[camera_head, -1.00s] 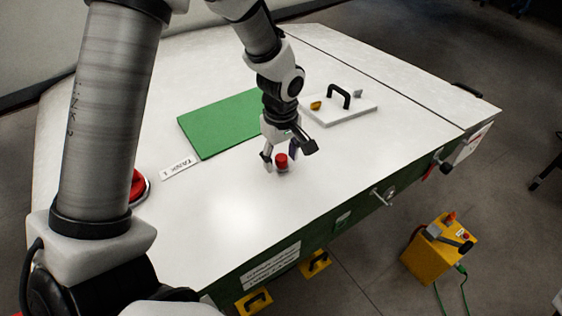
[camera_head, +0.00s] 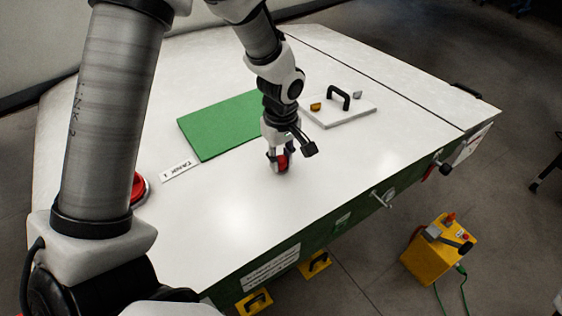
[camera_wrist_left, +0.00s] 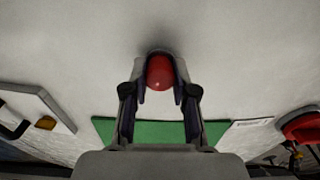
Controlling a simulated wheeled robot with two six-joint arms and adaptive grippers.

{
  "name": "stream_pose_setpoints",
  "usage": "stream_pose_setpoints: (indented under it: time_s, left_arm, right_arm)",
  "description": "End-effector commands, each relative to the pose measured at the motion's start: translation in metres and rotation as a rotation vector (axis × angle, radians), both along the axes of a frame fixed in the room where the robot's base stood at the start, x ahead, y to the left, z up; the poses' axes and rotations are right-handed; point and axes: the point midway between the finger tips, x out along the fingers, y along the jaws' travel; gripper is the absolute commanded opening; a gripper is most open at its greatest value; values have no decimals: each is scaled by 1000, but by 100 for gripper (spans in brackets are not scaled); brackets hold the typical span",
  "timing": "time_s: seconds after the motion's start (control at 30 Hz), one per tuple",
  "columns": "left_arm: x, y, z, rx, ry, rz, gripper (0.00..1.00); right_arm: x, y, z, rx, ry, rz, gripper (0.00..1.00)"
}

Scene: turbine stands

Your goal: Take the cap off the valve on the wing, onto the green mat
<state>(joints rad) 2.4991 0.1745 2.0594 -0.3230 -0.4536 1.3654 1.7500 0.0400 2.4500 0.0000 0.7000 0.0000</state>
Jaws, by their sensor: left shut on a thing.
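The red cap (camera_head: 283,161) sits on the valve on the white wing (camera_head: 225,215). My left gripper (camera_head: 277,164) points down over it, with its fingers shut around the cap. In the left wrist view the cap (camera_wrist_left: 160,72) lies between the two fingertips. The valve under the cap is mostly hidden by the cap and fingers. The green mat (camera_head: 205,132) lies flat and empty on the wing, behind and left of the gripper; its edge also shows in the left wrist view (camera_wrist_left: 103,128). My right gripper is not seen.
A white plate with a black handle (camera_head: 330,116) lies right of the mat. A TANK 1 label (camera_head: 177,169) and a red round object (camera_head: 138,187) are at left. A yellow box (camera_head: 438,250) stands on the floor. The wing's front area is clear.

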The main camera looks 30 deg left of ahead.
Motion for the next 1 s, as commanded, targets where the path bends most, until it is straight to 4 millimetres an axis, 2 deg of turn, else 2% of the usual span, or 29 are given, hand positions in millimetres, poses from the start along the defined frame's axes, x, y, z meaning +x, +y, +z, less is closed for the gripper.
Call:
stream_pose_setpoints:
  time_s: [0.8,1.0]
  left_arm:
    - [0,0,13,0,-1,0,0]
    - [0,0,26,0,-1,0,0]
  right_arm:
    - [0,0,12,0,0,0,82]
    - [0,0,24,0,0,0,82]
